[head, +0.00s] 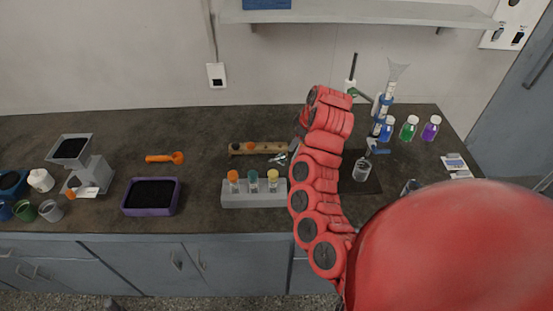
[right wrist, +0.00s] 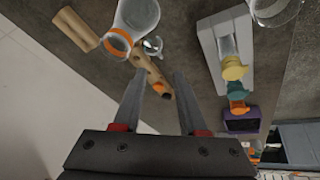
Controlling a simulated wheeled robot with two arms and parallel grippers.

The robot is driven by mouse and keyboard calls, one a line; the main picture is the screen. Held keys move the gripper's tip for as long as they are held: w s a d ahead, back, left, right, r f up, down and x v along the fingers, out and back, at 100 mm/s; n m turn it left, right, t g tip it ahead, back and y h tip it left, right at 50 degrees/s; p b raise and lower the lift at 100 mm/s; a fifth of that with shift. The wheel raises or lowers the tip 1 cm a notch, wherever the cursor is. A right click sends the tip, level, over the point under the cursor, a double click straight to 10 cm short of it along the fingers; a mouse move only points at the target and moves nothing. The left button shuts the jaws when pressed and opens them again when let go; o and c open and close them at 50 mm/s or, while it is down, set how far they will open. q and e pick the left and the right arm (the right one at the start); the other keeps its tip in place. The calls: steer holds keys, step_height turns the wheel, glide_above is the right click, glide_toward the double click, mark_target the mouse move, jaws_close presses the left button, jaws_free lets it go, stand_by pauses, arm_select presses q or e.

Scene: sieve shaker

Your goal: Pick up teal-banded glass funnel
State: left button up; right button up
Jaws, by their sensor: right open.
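A teal-banded glass piece (head: 253,175) stands upright in the grey rack (head: 235,200), between an orange-banded one (head: 233,176) and a yellow-banded one (head: 272,175). Its funnel shape is hard to make out. The teal band also shows in the right wrist view (right wrist: 238,90), right of my fingers. My right gripper (right wrist: 160,78) is open and empty, its two fingers apart above the wooden block (right wrist: 150,70). In the head view my red right arm hides most of that gripper. My left gripper is not in view.
In the wrist view, an orange-ringed glass vessel (right wrist: 137,14) lies ahead of the fingers. The purple tray (head: 152,197) and orange scoop (head: 165,158) are left of the rack. A clear beaker (head: 362,170) and coloured bottles (head: 409,128) are right of my arm.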

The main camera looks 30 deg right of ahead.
steer(key=b, duration=0.7)
glide_toward(281, 161)
step_height(281, 161, down, 2)
steer(key=shift+w+d+f+p, duration=0.25)
steer(key=shift+w+f+p, duration=0.1)
steer(key=shift+w+f, duration=0.45)
steer(key=shift+f, duration=0.05)
steer(key=shift+f+p, duration=0.1)
steer(key=shift+p, duration=0.2)
steer(key=p+x, duration=0.2)
steer(key=x, duration=0.1)
steer(key=shift+a+f, duration=0.1)
steer(key=shift+a, duration=0.2)
steer(key=shift+x, duration=0.9)
jaws_close()
